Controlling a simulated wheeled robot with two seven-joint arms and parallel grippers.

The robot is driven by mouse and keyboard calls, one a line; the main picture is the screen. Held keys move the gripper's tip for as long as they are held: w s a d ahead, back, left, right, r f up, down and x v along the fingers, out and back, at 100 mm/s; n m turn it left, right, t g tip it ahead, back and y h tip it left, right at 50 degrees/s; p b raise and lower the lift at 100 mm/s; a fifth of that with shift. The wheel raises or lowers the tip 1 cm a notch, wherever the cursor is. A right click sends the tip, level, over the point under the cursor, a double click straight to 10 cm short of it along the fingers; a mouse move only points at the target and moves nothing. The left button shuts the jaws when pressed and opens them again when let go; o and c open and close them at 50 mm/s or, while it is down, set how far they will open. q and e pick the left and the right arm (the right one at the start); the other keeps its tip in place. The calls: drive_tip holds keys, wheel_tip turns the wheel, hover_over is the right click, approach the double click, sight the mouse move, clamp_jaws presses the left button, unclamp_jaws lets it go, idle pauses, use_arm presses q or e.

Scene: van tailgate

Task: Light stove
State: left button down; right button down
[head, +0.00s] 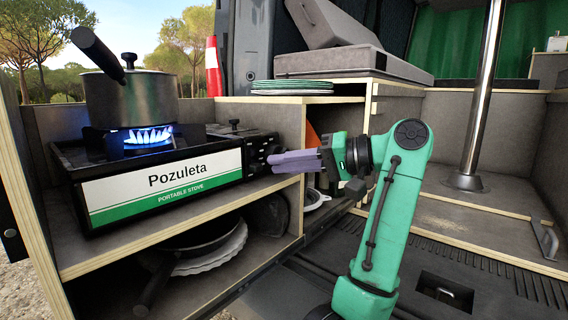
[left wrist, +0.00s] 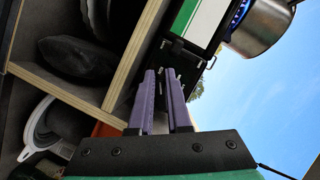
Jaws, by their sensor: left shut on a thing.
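The portable stove (head: 160,187), labelled Pozuleta, stands on the upper shelf; part of it shows in the left wrist view (left wrist: 208,22). A blue flame (head: 145,137) burns on its burner, and it shows in the left wrist view too (left wrist: 238,14). A grey pot (head: 128,102) with a lid sits above the flame. My left gripper (head: 271,160) has its purple fingers at the black control panel (head: 256,143) on the stove's right end. It is shut on the stove knob, which the fingers mostly hide. My right gripper is not in view.
Below the stove, a dark pan (head: 190,236) and pale plates lie on the lower shelf (head: 240,260). Green-rimmed plates (head: 290,86) are stacked on the counter right of the stove. A metal pole (head: 482,100) stands at right. The van floor there is mostly clear.

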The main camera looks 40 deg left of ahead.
use_arm(q)
drive_tip(key=shift+r, duration=0.15)
drive_tip(key=c, duration=0.9)
unclamp_jaws()
drive_tip(key=shift+o, duration=0.2)
drive_tip(key=shift+d, duration=0.1)
drive_tip(key=p+v, duration=0.3)
drive_tip(key=v, duration=0.4)
drive_tip(key=shift+d, duration=0.25)
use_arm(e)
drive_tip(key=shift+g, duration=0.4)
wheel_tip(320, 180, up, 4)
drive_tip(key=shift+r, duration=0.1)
